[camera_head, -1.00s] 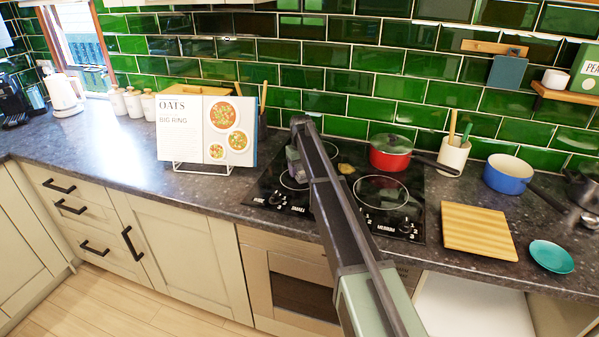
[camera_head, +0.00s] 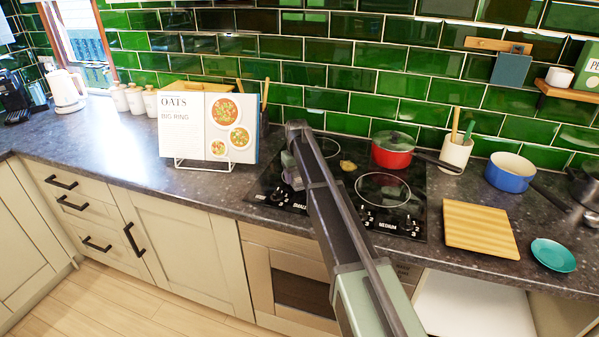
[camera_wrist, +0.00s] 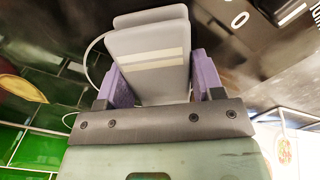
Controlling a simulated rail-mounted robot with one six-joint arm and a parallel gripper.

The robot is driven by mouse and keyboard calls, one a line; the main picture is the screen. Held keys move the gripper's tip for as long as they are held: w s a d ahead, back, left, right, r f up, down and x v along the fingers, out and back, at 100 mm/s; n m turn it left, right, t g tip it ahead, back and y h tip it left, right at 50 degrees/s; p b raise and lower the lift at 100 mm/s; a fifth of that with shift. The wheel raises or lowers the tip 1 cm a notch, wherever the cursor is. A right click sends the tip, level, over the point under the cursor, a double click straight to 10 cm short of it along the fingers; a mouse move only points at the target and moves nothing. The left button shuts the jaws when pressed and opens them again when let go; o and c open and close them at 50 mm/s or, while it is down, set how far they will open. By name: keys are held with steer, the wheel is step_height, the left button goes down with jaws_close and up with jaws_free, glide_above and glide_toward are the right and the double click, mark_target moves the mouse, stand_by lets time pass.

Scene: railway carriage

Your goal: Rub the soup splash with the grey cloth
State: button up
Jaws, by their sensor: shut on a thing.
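The soup splash (camera_head: 347,166) is a small yellow-brown patch on the black glass hob, near its back, between the cooking rings. In the wrist view the splash (camera_wrist: 14,90) shows at the left edge. My gripper (camera_head: 291,178) is over the left part of the hob, left of the splash and apart from it, mostly hidden behind my arm. In the wrist view its purple fingers (camera_wrist: 163,85) are shut on the grey cloth (camera_wrist: 150,48), a folded pad with a pale stripe. Whether the cloth touches the glass cannot be told.
A red pan (camera_head: 393,156) stands at the hob's back right. A cookbook on a stand (camera_head: 208,130) is left of the hob. A utensil pot (camera_head: 455,153), wooden board (camera_head: 479,229), blue pan (camera_head: 509,172) and teal plate (camera_head: 552,255) are on the right.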

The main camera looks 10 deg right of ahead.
steer(key=shift+s+a, duration=0.2)
steer(key=shift+s, duration=0.25)
step_height(320, 180, up, 6)
steer(key=p, duration=0.6)
steer(key=shift+w, duration=0.1)
step_height(320, 180, up, 3)
steer(key=p, duration=0.3)
steer(key=shift+r, duration=0.1)
